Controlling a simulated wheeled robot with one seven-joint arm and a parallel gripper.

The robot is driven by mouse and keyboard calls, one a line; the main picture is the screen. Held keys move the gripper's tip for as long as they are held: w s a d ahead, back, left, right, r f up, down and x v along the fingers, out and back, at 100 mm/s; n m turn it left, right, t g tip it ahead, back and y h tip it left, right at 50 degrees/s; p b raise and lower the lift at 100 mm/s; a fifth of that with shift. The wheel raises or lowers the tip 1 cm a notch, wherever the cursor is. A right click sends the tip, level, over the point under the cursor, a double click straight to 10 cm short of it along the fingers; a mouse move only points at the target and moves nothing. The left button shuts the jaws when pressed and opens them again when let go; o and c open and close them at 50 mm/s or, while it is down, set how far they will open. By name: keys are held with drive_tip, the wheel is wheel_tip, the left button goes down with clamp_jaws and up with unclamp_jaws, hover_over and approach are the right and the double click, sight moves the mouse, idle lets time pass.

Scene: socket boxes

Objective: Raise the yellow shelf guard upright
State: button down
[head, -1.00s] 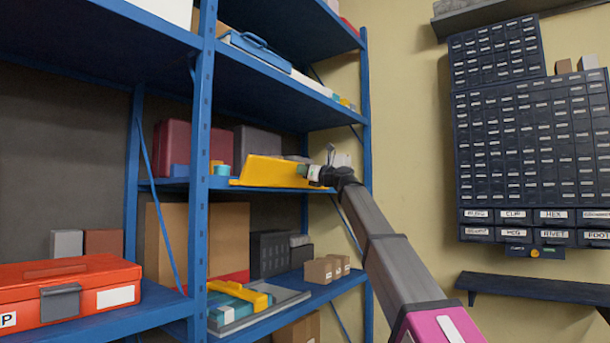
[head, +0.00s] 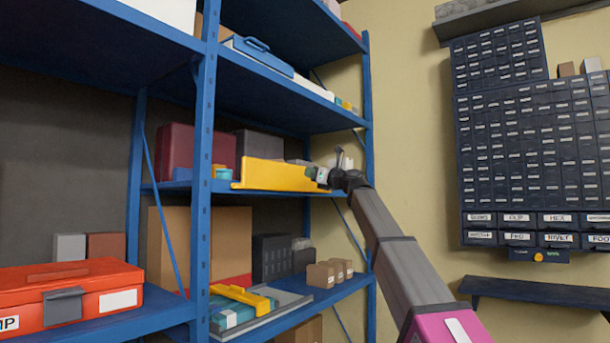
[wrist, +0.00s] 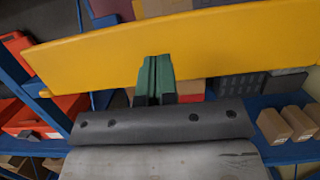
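The yellow shelf guard (head: 275,175) is a long flat panel along the front edge of the middle blue shelf. In the head view it stands close to upright, its face toward the front. My gripper (head: 318,177) is at its right end. In the wrist view the guard (wrist: 220,40) spans the picture, and the green fingertips (wrist: 155,68) lie side by side with no visible gap. They overlap the guard's near edge and appear to touch its face; nothing shows between them. The guard's hinge is not clear.
Behind the guard stand a dark red box (head: 195,147) and a grey box (head: 259,145). The shelf above (head: 270,85) overhangs them. A blue post (head: 203,180) stands left of the guard. Small cartons (head: 320,274) sit on the shelf below. Open space lies in front, toward the right wall.

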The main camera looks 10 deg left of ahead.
drive_tip(key=d, duration=0.1)
drive_tip(key=s+d, duration=0.1)
drive_tip(key=d, duration=0.1)
drive_tip(key=s+d, duration=0.1)
drive_tip(key=d, duration=0.1)
idle(0.5)
